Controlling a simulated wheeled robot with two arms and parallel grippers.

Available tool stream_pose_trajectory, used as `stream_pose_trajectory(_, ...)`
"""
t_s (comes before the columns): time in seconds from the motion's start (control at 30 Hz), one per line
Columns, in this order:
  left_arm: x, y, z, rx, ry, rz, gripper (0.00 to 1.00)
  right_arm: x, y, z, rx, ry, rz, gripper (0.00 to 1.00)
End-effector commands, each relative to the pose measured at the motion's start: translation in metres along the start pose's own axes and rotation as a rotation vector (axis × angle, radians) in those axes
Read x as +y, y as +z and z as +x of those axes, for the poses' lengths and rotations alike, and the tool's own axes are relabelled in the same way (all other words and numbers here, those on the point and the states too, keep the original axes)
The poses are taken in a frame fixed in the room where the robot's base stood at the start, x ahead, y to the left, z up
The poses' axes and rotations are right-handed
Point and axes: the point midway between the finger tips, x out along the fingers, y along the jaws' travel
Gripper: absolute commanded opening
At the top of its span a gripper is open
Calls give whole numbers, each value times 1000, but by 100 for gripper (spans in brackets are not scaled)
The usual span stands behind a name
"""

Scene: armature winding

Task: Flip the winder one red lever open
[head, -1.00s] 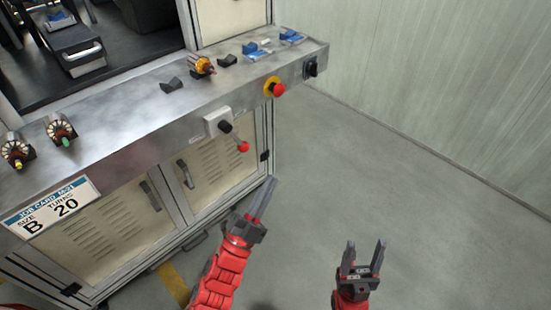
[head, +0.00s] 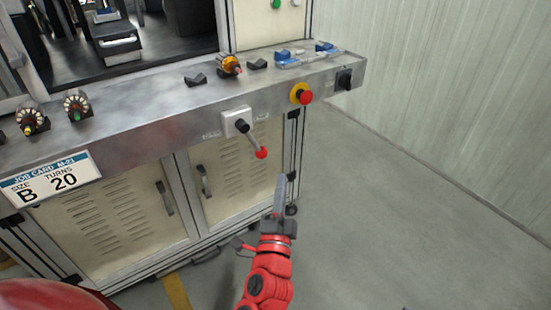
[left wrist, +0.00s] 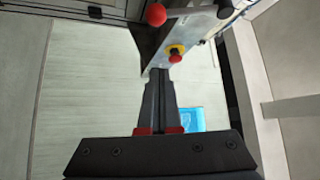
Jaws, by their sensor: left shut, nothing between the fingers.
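The winder's lever has a red ball knob (head: 261,153) on a dark rod. It hangs down and to the right from a white switch plate (head: 237,122) on the front of the steel bench edge. My left gripper (head: 280,182) is shut and empty, just below and right of the knob, apart from it in the head view. In the left wrist view, the closed fingers (left wrist: 160,76) point up toward the bench, and the red knob (left wrist: 156,14) shows beyond their tips. My right gripper is not in view.
A red emergency button (head: 305,97) on a yellow ring and a black rotary switch (head: 344,79) sit right of the lever. Armatures and holders stand on the bench top (head: 140,108). Cabinet doors with handles (head: 204,180) lie below. The floor to the right is clear.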

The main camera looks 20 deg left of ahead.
Motion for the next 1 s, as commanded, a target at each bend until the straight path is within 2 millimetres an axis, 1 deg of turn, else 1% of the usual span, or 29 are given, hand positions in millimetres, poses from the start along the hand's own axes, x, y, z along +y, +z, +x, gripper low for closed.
stream_pose_trajectory(0.17,0,0,1,1,0,-1,0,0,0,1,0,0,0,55)
stream_pose_trajectory(0.27,-2,0,8,0,-2,-1,0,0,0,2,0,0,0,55)
stream_pose_trajectory(0.37,-3,-1,22,1,-4,-1,0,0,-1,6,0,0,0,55)
stream_pose_trajectory(0.6,-3,0,71,-1,-3,0,0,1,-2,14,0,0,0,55)
stream_pose_trajectory(0.77,-2,-2,100,3,-3,-2,0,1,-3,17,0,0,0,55)
stream_pose_trajectory(0.8,-1,3,102,0,-2,0,0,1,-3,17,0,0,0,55)
stream_pose_trajectory(0.9,1,20,94,-2,3,1,0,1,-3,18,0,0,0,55)
stream_pose_trajectory(1.0,0,29,90,1,1,1,0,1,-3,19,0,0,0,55)
